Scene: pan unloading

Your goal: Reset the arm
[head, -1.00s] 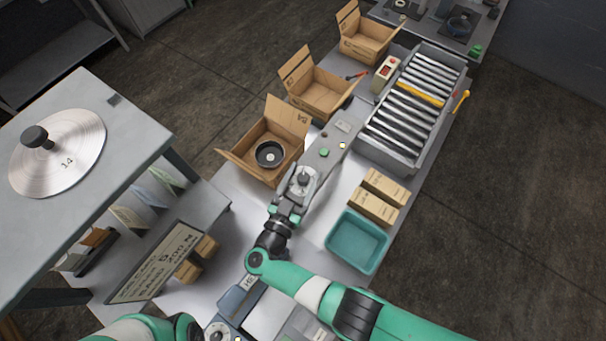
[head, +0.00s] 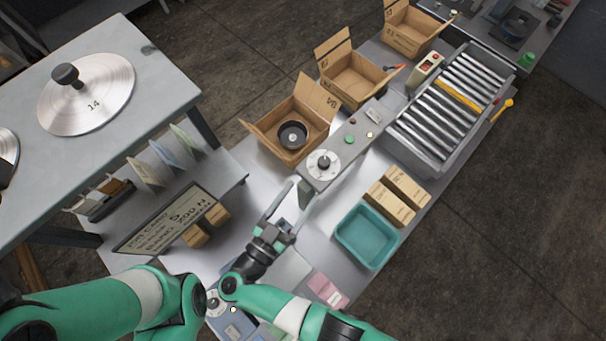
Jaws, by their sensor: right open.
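My right arm (head: 290,312) comes in from the bottom right, bends at a green elbow and reaches up the picture. Its right gripper (head: 292,198) is open and empty, above the pale bench top just below the grey panel with a dial (head: 323,164). My left arm (head: 90,308) comes in from the lower left; its gripper is not visible. A dark round pan (head: 292,134) lies in the nearest open cardboard box (head: 262,137), up the picture from the right gripper and apart from it.
Two more open boxes (head: 352,80) (head: 412,30) stand behind. A teal bin (head: 367,237), small cartons (head: 390,202) and a roller conveyor (head: 440,112) are at right. A sign (head: 165,218) stands at left, below a grey table (head: 120,135) bearing a metal disc (head: 88,98).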

